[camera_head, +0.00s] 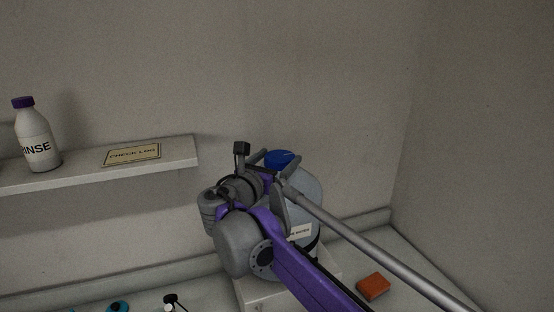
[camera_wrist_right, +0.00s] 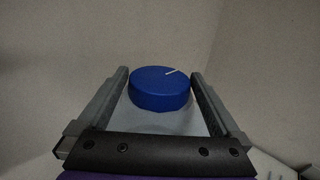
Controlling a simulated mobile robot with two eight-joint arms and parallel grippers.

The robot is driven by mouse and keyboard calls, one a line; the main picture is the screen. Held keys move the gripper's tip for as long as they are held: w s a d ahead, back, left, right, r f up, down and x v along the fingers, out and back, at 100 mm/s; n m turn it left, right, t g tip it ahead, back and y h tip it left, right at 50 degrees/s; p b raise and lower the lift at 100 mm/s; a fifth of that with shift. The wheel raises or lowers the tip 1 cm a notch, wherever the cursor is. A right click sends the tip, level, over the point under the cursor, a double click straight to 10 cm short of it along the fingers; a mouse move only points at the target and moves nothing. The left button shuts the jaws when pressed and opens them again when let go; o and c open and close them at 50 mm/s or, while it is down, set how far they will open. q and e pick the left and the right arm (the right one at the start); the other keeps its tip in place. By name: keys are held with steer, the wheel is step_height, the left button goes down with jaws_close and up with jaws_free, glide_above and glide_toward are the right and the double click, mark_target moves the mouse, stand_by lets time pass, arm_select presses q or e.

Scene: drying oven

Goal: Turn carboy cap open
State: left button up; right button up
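The carboy (camera_head: 308,192) is a pale blue-grey container with a label, standing on a low white block. Its blue cap (camera_head: 280,158) is on top. My right gripper (camera_head: 272,158) is at the cap, and my right arm hides much of the carboy in the head view. In the right wrist view, the blue cap (camera_wrist_right: 160,88), with a white line on its top, sits between the two fingers of the right gripper (camera_wrist_right: 160,84). My left gripper does not show.
A shelf (camera_head: 180,152) on the left holds a white RINSE bottle (camera_head: 37,138) with a purple cap and a CHECK LOG sign (camera_head: 132,154). An orange block (camera_head: 373,286) lies on the counter right of the carboy. Small items stand at the lower left. Walls close off the back and right.

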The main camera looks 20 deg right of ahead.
steer(key=shift+s+a, duration=0.1)
steer(key=b+v, duration=0.1)
steer(key=v, duration=0.9)
steer(key=shift+s+a, duration=0.15)
steer(key=shift+a, duration=0.05)
